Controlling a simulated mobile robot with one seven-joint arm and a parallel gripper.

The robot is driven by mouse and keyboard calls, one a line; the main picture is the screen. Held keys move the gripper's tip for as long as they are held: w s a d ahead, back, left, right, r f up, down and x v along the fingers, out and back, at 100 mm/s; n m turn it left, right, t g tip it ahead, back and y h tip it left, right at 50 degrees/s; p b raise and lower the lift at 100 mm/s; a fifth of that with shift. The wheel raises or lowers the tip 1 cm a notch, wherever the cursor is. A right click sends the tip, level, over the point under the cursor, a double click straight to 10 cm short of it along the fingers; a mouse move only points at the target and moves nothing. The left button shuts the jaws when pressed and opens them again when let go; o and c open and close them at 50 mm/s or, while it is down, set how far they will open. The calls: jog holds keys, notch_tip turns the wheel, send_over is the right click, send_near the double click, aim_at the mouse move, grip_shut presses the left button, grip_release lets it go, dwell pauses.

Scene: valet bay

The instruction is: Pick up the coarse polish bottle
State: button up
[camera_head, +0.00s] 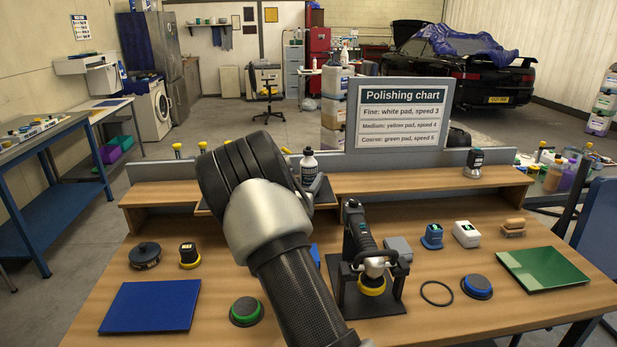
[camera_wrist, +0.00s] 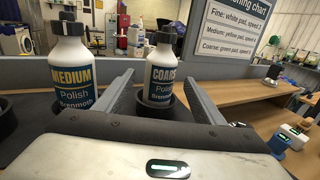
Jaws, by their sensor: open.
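The coarse polish bottle (camera_wrist: 164,72) is white with a dark cap and a blue label reading COARS. It stands upright in a dark round holder, in the wrist view. My gripper (camera_wrist: 158,84) is open, its two grey fingers on either side of the bottle's lower part. The medium polish bottle (camera_wrist: 70,75) stands to the left, outside the left finger. In the head view one white bottle (camera_head: 308,166) shows just right of my wrist, its label unreadable. My arm hides the fingers and the other bottle there.
The polishing chart (camera_head: 401,113) stands behind the raised shelf. A polisher on its black stand (camera_head: 368,295) is right of my arm. A blue mat (camera_head: 151,306), a green tray (camera_head: 545,268) and several pads lie on the bench. The shelf's right stretch is mostly clear.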

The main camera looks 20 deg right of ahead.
aim_at(306, 174)
jog(key=x, duration=0.5)
jog(key=c, duration=1.4)
notch_tip(306, 174, up, 10)
jog(key=shift+r+p, duration=0.1)
jog(key=shift+p, duration=0.2)
